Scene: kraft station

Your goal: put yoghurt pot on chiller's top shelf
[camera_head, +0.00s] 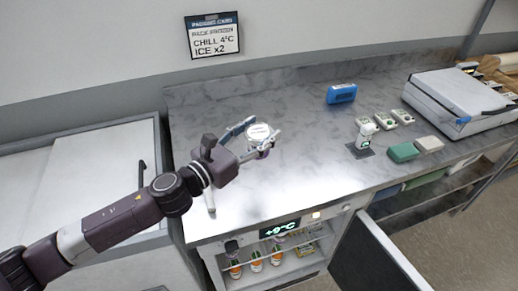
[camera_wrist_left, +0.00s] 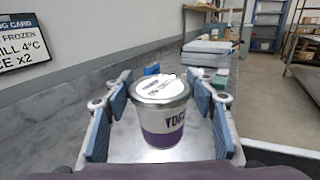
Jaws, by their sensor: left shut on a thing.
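The yoghurt pot (camera_wrist_left: 163,115) is white with a purple band and a pale lid. In the head view the pot (camera_head: 259,135) is over the left part of the steel counter. My left gripper (camera_head: 250,136) is shut on it, with a blue-padded finger on each side; these fingers also show in the left wrist view (camera_wrist_left: 160,112). The pot looks upright. The chiller (camera_head: 280,231) is under the counter front, with its display reading +9°C. Its door (camera_head: 375,258) stands open to the right. Bottles with orange labels (camera_head: 256,262) stand inside. My right gripper is not in view.
On the counter (camera_head: 300,180) are a blue block (camera_head: 341,93), a small white device (camera_head: 365,135), a green block (camera_head: 403,152) and a large grey-white box (camera_head: 460,100). A packing card (camera_head: 213,36) hangs on the wall. The counter's middle is clear.

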